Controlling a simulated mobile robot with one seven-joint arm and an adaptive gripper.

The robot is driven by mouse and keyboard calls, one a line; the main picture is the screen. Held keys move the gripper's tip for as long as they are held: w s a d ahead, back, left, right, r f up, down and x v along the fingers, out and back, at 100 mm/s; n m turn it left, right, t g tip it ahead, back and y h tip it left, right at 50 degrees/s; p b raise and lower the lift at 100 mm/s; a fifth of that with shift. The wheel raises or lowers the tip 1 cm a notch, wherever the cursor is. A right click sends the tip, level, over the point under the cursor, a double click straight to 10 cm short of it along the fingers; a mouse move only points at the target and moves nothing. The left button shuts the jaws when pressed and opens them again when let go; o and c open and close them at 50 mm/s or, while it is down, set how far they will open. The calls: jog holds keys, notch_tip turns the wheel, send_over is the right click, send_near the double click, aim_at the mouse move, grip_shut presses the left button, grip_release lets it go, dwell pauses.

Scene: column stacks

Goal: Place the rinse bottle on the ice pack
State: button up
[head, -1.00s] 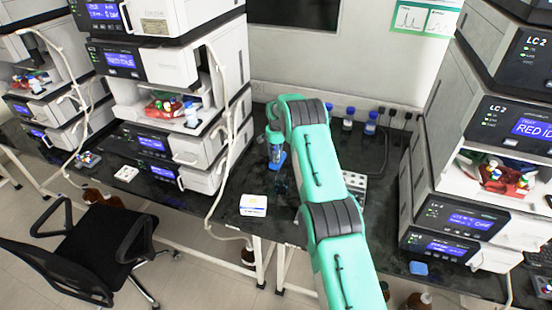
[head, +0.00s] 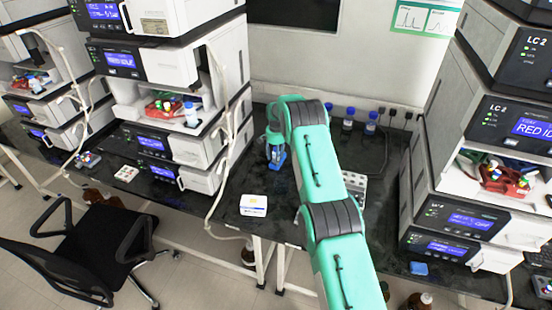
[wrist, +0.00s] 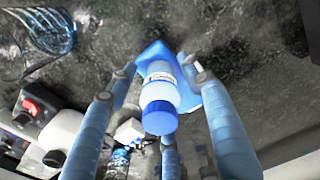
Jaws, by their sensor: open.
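The rinse bottle (wrist: 159,100), white with a blue cap, shows in the wrist view between my gripper's spread fingers. Its base appears to rest on the bright blue ice pack (wrist: 155,52), its cap toward the camera. My gripper (wrist: 160,110) is open, with a finger on each side of the bottle and visible gaps. In the head view my gripper (head: 275,153) is low over the bench left of my arm, with the blue ice pack (head: 279,164) just below. The bottle cannot be made out there.
A white box (head: 253,205) sits at the bench's front edge. Blue-capped bottles (head: 348,119) stand at the back wall. Instrument stacks (head: 165,110) rise on both sides. Clear glassware (wrist: 45,45) lies near in the wrist view. A blue pad (head: 418,268) is at right.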

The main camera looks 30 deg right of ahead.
notch_tip(320, 180, up, 12)
jog(key=shift+r+p, duration=0.1)
jog(key=shift+p, duration=0.4)
dwell(0.7)
